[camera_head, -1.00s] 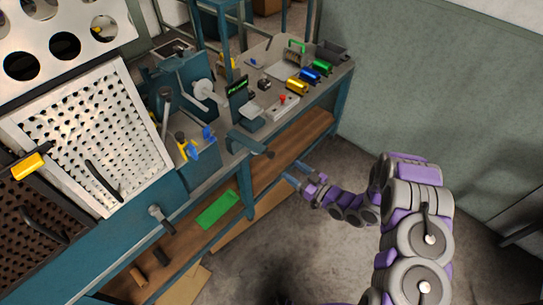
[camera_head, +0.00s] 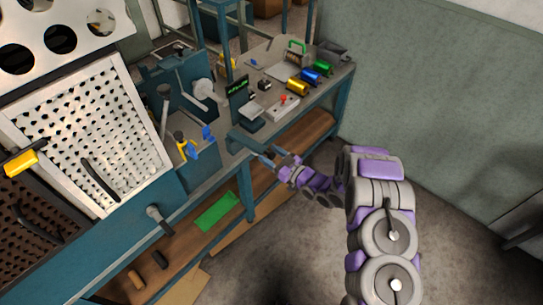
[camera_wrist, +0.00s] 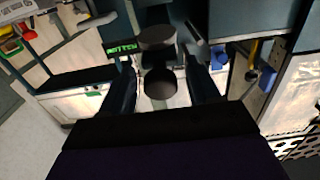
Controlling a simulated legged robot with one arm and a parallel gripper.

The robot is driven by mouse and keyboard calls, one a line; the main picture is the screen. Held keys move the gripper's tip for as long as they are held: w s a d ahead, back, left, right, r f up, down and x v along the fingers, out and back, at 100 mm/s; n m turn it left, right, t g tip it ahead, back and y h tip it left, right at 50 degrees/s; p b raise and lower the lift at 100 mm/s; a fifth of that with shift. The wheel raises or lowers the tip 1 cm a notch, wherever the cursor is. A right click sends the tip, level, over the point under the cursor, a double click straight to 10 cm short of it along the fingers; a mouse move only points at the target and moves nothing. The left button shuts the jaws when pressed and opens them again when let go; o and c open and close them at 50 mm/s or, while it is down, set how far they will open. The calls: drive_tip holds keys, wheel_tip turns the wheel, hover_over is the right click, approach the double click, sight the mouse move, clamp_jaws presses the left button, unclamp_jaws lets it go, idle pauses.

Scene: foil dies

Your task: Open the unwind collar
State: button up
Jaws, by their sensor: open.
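A teal bar (camera_head: 243,141) with a dark round end sticks out from the bench front; in the head view my gripper (camera_head: 270,158) covers that end. In the wrist view a dark round knob (camera_wrist: 160,84) shows between the two fingers of my gripper (camera_wrist: 162,88), with a grey round piece (camera_wrist: 156,38) behind it. The fingers are apart, with a gap on each side of the knob. I cannot tell for certain which part is the unwind collar.
A small green-lit display (camera_head: 238,88) stands above the bar. Gold (camera_head: 298,87), blue (camera_head: 310,75) and green (camera_head: 323,67) rolls lie on the bench. A perforated white panel (camera_head: 85,130) and a dark-ended lever (camera_head: 158,218) are at left.

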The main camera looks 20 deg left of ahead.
drive_tip(key=shift+c, duration=0.2)
clamp_jaws()
drive_tip(key=shift+g+h, duration=0.4)
drive_tip(key=shift+h, duration=0.5)
drive_tip(key=r+p, duration=0.2)
drive_tip(key=a+r+p, duration=0.1)
drive_tip(key=r+p, duration=0.1)
drive_tip(key=r, duration=0.1)
drive_tip(key=shift+w+p, duration=0.2)
drive_tip(key=shift+p, duration=0.1)
drive_tip(key=shift+w+a+r+h+p, duration=0.2)
drive_tip(key=shift+a+r+h+p, duration=0.4)
drive_tip(key=shift+p, duration=0.4)
drive_tip(key=shift+d, duration=0.15)
drive_tip(key=shift+o, duration=0.2)
unclamp_jaws()
drive_tip(key=p+v, duration=0.1)
drive_tip(key=v, duration=1.6)
drive_tip(key=shift+w+d+p, duration=0.15)
drive_tip(key=shift+p, duration=0.2)
